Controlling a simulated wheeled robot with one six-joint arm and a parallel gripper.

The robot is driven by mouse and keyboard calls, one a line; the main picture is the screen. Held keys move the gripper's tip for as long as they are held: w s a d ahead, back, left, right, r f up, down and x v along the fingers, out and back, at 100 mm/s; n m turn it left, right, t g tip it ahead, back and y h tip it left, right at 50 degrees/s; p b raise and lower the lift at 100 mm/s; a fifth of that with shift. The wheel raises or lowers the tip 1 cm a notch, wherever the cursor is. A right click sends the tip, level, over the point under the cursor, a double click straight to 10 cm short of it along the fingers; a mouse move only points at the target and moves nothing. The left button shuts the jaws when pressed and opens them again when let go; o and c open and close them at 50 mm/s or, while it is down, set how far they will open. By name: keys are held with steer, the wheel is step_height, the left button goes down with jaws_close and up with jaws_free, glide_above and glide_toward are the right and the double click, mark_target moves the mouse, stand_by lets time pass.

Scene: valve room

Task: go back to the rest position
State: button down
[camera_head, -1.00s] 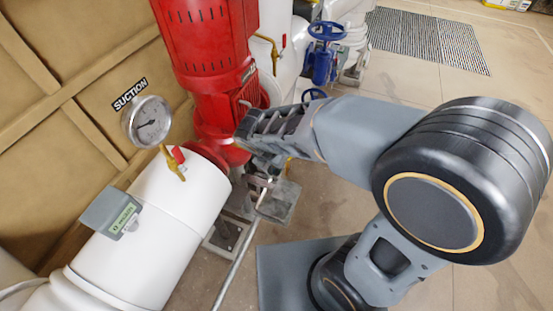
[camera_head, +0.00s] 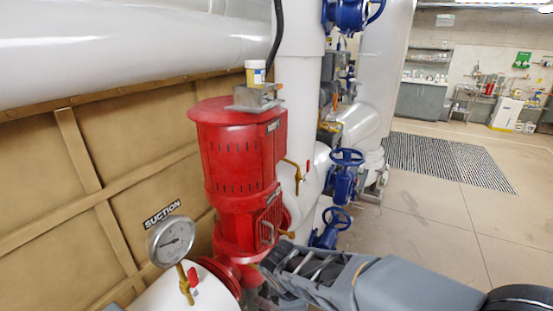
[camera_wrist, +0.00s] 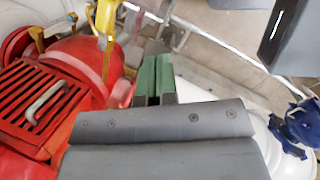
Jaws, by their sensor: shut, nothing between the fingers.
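My gripper (camera_head: 272,268) is at the bottom of the head view, in front of the lower right side of the red pump (camera_head: 238,165). My grey arm reaches in from the lower right corner. In the wrist view, the green finger pads of my gripper (camera_wrist: 154,80) lie together, shut and empty. The red pump housing (camera_wrist: 65,100) fills the left of that view. Whether my gripper touches the pump cannot be told.
A pressure gauge (camera_head: 171,241) and a red-handled brass valve (camera_head: 188,281) stand at the lower left. Blue handwheel valves (camera_head: 345,175) are right of the pump. A small jar (camera_head: 255,73) sits on top of it. Open floor (camera_head: 450,225) lies to the right.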

steer(key=s+d+r+m+t+y, duration=0.1)
steer(key=s+d+r+m, duration=0.1)
steer(key=d+r+m, duration=0.3)
steer(key=s+d+r+m+t+y, duration=0.1)
steer(key=d+r+m, duration=0.4)
steer(key=m, duration=0.8)
steer(key=shift+s+d+m+t, duration=0.35)
steer(key=shift+s+d, duration=0.35)
steer(key=shift+d, duration=0.3)
